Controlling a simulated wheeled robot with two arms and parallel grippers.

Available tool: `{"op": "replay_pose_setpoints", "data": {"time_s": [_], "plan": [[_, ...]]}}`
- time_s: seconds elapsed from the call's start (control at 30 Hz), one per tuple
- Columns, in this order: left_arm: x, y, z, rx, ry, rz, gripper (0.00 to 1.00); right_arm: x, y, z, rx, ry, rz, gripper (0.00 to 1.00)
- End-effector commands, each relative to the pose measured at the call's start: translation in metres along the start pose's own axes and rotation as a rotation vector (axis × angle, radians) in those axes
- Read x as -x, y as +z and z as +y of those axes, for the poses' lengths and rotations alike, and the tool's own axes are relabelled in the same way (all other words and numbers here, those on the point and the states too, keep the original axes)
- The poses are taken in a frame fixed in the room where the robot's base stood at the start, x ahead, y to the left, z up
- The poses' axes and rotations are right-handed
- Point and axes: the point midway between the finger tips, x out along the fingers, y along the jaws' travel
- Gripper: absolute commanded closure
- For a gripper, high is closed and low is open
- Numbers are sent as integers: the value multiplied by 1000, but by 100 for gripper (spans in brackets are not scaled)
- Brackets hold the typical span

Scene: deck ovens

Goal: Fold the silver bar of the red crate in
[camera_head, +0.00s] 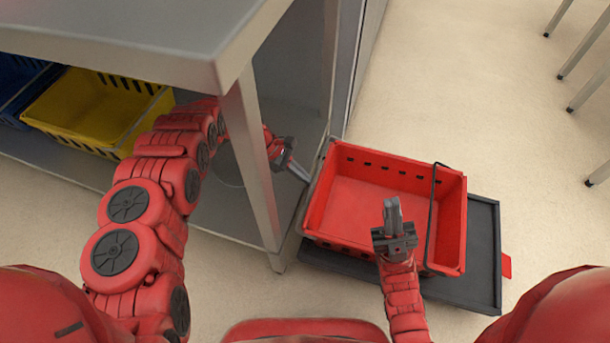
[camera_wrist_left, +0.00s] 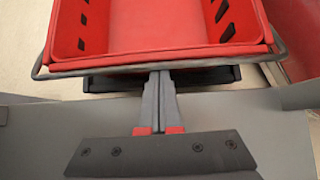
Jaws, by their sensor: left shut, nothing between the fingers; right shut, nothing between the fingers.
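The red crate (camera_head: 453,228) stands empty in front of the steel table. Its silver bar (camera_head: 313,190) lies outside the crate's left end wall. In the left wrist view, the bar (camera_wrist_left: 95,69) runs across, folded outward from the crate's end (camera_wrist_left: 180,47). My left gripper (camera_head: 301,174) is shut and empty, reaching under the table with its tips at the bar. In the left wrist view, its fingertips (camera_wrist_left: 160,78) meet the bar near its middle; I cannot tell whether they touch. My right gripper (camera_head: 392,208) is shut and empty, above the crate's near side.
A black base (camera_head: 484,250) lies under the crate. A dark bar (camera_head: 432,215) crosses the crate's right end. The table leg (camera_head: 252,165) stands close beside my left arm. A yellow crate (camera_head: 95,108) sits on the lower shelf. Floor is clear behind the crate.

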Motion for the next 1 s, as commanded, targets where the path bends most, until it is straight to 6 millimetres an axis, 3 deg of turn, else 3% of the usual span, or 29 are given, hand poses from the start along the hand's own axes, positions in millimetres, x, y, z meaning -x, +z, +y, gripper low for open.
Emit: {"op": "replay_pose_setpoints", "data": {"time_s": [1.0], "plan": [[5, 9, -1, -1, -3, 2, 100, -21, -7, 16, 20, 58, 4, 100]]}}
